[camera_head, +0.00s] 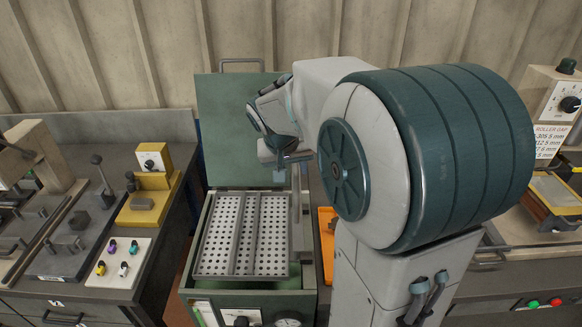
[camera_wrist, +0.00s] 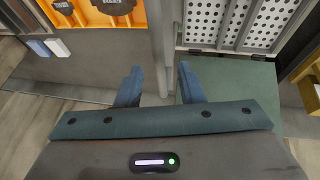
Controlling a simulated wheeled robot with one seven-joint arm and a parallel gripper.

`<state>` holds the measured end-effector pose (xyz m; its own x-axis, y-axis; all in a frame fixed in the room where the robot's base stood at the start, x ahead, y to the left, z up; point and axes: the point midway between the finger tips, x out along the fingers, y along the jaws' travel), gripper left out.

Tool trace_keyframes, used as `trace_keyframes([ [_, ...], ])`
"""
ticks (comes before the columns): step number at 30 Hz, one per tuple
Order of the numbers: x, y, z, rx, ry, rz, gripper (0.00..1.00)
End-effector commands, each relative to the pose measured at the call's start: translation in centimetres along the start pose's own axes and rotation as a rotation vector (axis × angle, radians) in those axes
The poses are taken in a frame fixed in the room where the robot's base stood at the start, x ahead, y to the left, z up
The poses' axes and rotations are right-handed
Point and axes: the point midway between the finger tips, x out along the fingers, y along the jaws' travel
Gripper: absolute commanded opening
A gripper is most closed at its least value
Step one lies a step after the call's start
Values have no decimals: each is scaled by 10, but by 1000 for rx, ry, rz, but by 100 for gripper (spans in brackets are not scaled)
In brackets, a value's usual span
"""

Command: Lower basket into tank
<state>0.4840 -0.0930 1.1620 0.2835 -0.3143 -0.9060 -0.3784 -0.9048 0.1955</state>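The basket (camera_head: 243,236) is a grey perforated tray with dividers. It sits over the mouth of the green tank (camera_head: 300,304), near rim height; its underside is hidden. It also shows at the upper right of the wrist view (camera_wrist: 238,20). A grey upright bar (camera_head: 299,215) stands at the basket's right side and shows in the wrist view (camera_wrist: 160,40). My gripper (camera_head: 290,160) is above the back right of the tank. In the wrist view its blue fingers (camera_wrist: 160,82) are apart, with the bar seen between them and no clear contact.
The tank's green lid (camera_head: 238,120) stands raised behind it. An orange tray (camera_head: 327,245) with dark parts (camera_wrist: 115,5) lies right of the tank. A workbench with levers and a white plate (camera_head: 118,262) is at left. A roller gap machine (camera_head: 552,110) is at right.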

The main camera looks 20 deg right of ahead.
Motion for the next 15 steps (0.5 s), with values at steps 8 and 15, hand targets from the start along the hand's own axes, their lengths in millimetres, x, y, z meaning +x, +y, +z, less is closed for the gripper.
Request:
trace_keyframes([
  [8, 17, 0, 0, 1, 0, 0, 34],
  [15, 18, 0, 0, 1, 0, 0, 29],
])
